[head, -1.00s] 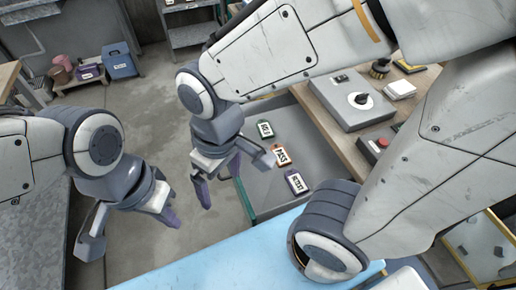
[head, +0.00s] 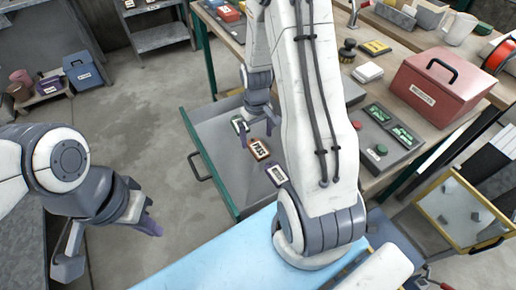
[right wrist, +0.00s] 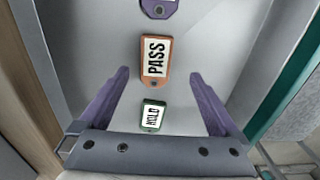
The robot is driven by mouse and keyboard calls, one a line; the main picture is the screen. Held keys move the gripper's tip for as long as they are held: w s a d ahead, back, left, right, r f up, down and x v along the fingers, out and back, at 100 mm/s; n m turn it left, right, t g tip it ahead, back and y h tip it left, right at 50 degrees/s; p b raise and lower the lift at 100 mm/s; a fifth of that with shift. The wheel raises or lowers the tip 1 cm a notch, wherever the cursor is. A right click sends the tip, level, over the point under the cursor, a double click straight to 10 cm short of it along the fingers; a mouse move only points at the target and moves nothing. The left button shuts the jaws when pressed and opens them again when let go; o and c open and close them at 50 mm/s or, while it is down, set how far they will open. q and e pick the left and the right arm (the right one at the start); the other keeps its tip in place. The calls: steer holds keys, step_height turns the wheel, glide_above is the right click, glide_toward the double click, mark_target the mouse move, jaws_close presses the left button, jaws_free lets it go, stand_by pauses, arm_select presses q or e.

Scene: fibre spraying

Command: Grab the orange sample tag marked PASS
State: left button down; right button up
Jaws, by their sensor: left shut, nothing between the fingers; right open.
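The orange PASS tag (head: 259,148) lies in an open grey drawer (head: 216,125), between a green tag (head: 239,124) and a purple tag (head: 276,175). In the right wrist view the orange tag (right wrist: 155,60) reads PASS, and the green tag (right wrist: 153,116) reads HOLD. Only the lower end of the purple tag (right wrist: 158,8) shows there. My right gripper (head: 260,123) is open and empty above the drawer, near the green and orange tags. In its wrist view the fingers stand either side of the tag row, not touching it. My left gripper (head: 150,226) is shut and empty, left of the drawer.
The drawer's walls surround the tags. A workbench (head: 388,183) stands right of the drawer, with a red box (head: 440,88) and a white block (head: 368,72) on it. A light blue surface (head: 215,258) lies in front. The floor left of the drawer is clear.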

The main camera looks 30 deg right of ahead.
mark_target(259, 149)
steer(key=f, duration=0.5)
steer(key=shift+s+d+f, duration=0.2)
steer(key=shift+d+f, duration=0.15)
steer(key=shift+f, duration=0.05)
steer(key=c, duration=1.4)
